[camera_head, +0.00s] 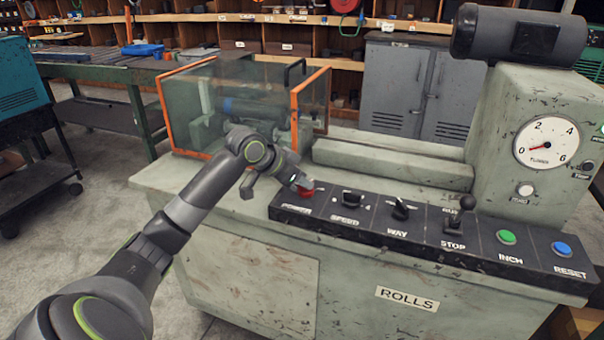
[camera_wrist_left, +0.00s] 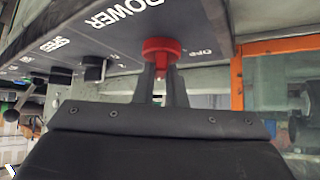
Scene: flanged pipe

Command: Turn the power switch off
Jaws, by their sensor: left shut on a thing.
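The red power switch (camera_head: 306,190) sits at the left end of the black control panel (camera_head: 420,236), above the label POWER. In the left wrist view the red switch (camera_wrist_left: 161,50) has a round body and a narrow grip, with OFF lettering beside it. My left gripper (camera_head: 300,184) reaches the switch from the left in the head view. In the left wrist view the fingers of my left gripper (camera_wrist_left: 161,78) are shut on the switch's grip. The fingers partly hide the grip, so its exact setting is unclear. My right gripper is not in view.
Right of the switch are the SPEED knob (camera_head: 349,198), WAY knob (camera_head: 401,208), STOP lever (camera_head: 466,203), green INCH button (camera_head: 506,237) and blue RESET button (camera_head: 561,249). An orange-framed clear guard (camera_head: 318,88) stands behind the gripper. A dial gauge (camera_head: 546,142) is at right.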

